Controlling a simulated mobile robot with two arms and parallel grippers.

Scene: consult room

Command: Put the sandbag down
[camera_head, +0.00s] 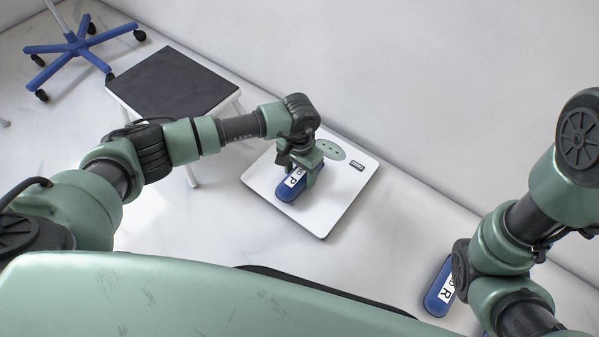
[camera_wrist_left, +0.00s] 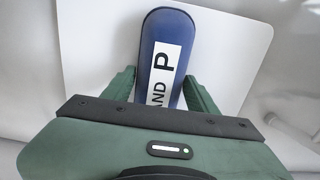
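A blue sandbag (camera_head: 289,188) with a white label reading "P" is at my left gripper (camera_head: 303,172), over the white scale platform (camera_head: 335,205). In the left wrist view the sandbag (camera_wrist_left: 167,25) lies lengthwise between the two green fingers of my left gripper (camera_wrist_left: 160,85), which are close against its sides. I cannot tell whether its underside touches the platform. A second blue bag (camera_head: 438,290) with a label showing "R" is at the lower right, partly behind my right arm. My right gripper does not show.
The platform carries a green oval pad (camera_head: 331,150) and a small dark display (camera_head: 357,165). A stool with a dark top (camera_head: 172,82) stands to its left. A blue wheeled base (camera_head: 75,45) is at the top left. The wall runs behind; pale floor is clear in front.

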